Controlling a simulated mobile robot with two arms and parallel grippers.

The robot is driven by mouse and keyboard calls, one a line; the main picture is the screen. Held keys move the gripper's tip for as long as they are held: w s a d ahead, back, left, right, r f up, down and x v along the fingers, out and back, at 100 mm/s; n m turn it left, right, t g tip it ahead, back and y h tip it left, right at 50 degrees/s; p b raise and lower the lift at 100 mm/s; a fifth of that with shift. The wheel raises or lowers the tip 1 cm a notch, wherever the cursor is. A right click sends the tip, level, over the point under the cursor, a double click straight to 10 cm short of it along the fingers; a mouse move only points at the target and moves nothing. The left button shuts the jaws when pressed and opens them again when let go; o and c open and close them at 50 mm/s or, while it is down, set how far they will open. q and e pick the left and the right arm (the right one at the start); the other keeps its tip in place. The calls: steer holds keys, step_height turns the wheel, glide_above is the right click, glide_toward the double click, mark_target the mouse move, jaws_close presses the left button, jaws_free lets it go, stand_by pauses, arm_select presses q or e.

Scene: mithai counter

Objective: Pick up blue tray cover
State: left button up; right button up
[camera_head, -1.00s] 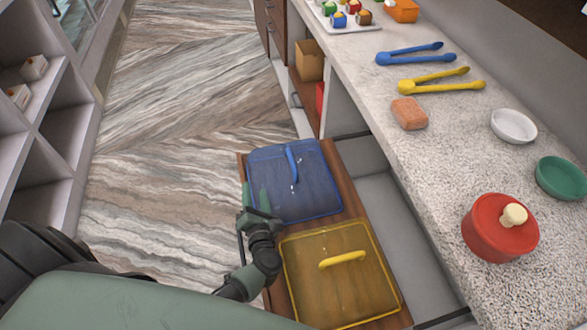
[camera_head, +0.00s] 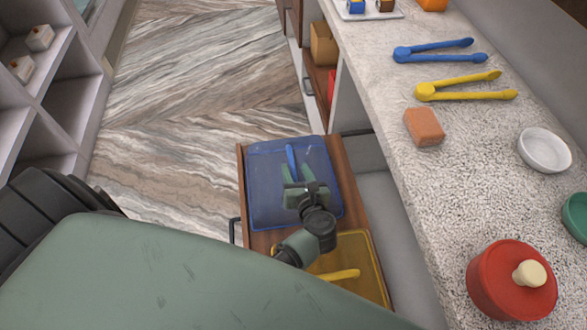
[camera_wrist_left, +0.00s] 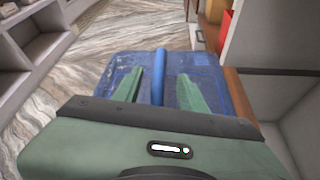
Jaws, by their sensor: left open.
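The blue tray cover (camera_head: 265,180) is a translucent blue lid with a raised blue handle (camera_head: 291,157). It lies in the far part of the open wooden drawer. My left gripper (camera_head: 298,178) is over the cover at its handle, with its fingers apart. In the left wrist view the blue handle (camera_wrist_left: 159,75) stands between the two green fingers (camera_wrist_left: 158,88), and the cover (camera_wrist_left: 190,62) spreads out around them. I cannot tell whether the fingers touch the handle. My right gripper is not in view.
A yellow tray cover (camera_head: 367,262) lies nearer in the same drawer, partly hidden by my arm. The counter (camera_head: 440,190) on the right holds blue tongs (camera_head: 430,52), yellow tongs (camera_head: 460,88), an orange block (camera_head: 424,127), a white bowl (camera_head: 545,150) and a red lidded pot (camera_head: 508,282).

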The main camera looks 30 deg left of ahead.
mark_target(293, 165)
arm_select(q)
steer(key=b+x, duration=0.1)
steer(key=x, duration=0.4)
steer(key=shift+w+a+f, duration=0.15)
steer(key=shift+w+a, duration=0.05)
steer(key=shift+a, duration=0.1)
jaws_close()
stand_by(1.1)
